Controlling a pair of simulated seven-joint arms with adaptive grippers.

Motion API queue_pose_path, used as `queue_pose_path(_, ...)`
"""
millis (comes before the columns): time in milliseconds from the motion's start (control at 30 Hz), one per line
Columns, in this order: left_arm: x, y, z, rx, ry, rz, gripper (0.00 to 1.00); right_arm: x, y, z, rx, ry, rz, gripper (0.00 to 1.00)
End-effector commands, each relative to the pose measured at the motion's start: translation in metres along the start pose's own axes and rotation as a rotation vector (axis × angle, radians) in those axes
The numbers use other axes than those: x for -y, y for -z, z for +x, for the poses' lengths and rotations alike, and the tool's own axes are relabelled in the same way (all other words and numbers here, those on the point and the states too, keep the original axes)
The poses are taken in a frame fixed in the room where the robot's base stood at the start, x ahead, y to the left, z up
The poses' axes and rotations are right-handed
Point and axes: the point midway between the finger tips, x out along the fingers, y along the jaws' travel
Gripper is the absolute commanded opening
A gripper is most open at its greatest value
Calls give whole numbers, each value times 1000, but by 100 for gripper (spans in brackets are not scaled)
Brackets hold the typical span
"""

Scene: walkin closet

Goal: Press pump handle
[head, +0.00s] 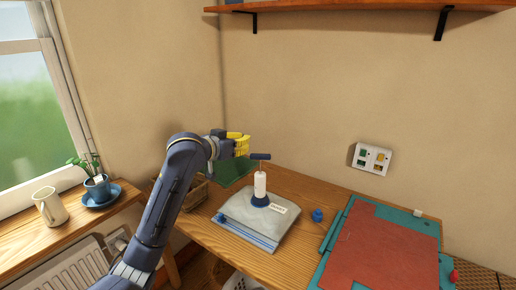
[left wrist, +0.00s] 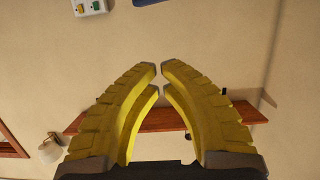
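A hand pump (head: 260,185) with a white barrel, a blue base and a dark blue crossbar handle (head: 260,156) stands upright on a grey storage bag (head: 240,212). The handle is raised above the barrel on a thin rod. My left gripper (head: 247,145) has yellow fingers and is just left of the handle, slightly higher, apparently apart from it. In the left wrist view my left gripper (left wrist: 159,67) has its fingertips almost together with nothing between them. A blue piece, likely the handle (left wrist: 150,2), shows at the top edge there. My right gripper is not seen.
A small blue cap-like piece (head: 317,215) lies right of the bag on the wooden table (head: 220,242). A teal board with a red sheet (head: 385,250) fills the right side. A wicker basket (head: 196,194) is behind my left arm. A shelf (head: 350,5) hangs above.

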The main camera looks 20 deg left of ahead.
Motion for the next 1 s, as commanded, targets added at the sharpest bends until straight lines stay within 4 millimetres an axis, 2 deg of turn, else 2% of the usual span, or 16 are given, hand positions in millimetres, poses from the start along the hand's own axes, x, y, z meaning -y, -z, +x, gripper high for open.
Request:
queue_pose_path(167,0,0,9,1,-1,-2,0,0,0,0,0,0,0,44)
queue_pose_path(267,-1,0,22,1,-2,-4,0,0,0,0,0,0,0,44)
queue_pose_path(733,-1,0,101,1,-1,-2,0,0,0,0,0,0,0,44)
queue_pose_path(1000,0,-30,108,2,0,-1,0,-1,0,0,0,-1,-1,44)
